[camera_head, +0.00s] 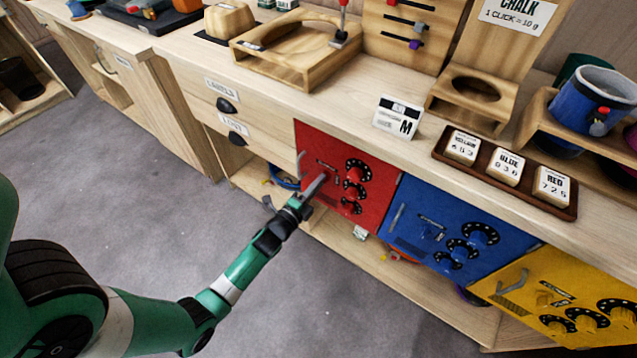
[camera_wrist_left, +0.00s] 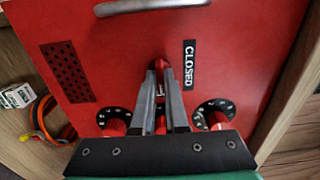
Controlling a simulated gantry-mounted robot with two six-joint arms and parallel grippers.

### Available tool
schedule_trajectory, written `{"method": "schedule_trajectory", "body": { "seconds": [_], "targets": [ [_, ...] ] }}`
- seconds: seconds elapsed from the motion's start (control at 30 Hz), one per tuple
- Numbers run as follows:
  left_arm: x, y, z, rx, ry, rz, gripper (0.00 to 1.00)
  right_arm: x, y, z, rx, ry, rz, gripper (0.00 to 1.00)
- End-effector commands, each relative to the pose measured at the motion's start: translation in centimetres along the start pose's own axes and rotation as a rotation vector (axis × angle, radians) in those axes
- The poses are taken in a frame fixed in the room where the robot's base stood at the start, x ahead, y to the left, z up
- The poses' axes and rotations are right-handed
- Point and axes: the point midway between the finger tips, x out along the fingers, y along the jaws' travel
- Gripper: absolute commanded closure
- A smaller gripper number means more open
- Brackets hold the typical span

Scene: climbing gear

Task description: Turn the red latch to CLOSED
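The red panel (camera_head: 372,206) is the leftmost of three coloured panels under the counter. It also fills most of the left wrist view (camera_wrist_left: 245,70). My left gripper (camera_head: 318,184) reaches the panel from the left in the head view. In the left wrist view its two grey fingers (camera_wrist_left: 160,78) sit close together with the red latch (camera_wrist_left: 162,64) between their tips, and appear shut on it. The fingers partly hide the latch. A black CLOSED label (camera_wrist_left: 190,65) is just right of the latch. My right gripper is not in view.
Red dials (camera_wrist_left: 214,115) flank the fingers, and a metal handle (camera_wrist_left: 150,6) is at the top of the wrist view. A blue panel (camera_head: 430,228) and a yellow panel (camera_head: 560,295) stand to the right. Cables (camera_wrist_left: 48,122) lie on the shelf beside the red panel.

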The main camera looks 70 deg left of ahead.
Motion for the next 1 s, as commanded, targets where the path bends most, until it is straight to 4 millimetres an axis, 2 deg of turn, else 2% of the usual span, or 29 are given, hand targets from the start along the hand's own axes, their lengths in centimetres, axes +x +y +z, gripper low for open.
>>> {"method": "schedule_trajectory", "body": {
  "seconds": [0.57,0.77,1.0],
  "targets": [
    [-0.01,-0.05,0.00,-0.049,0.000,0.000,1.00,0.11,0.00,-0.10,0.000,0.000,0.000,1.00],
    [-0.01,-0.08,-0.01,-0.159,0.000,0.000,1.00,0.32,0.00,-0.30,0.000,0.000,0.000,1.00],
    [-0.01,-0.13,0.00,-0.365,0.000,0.000,1.00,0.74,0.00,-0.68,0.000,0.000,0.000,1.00]
  ]
}}
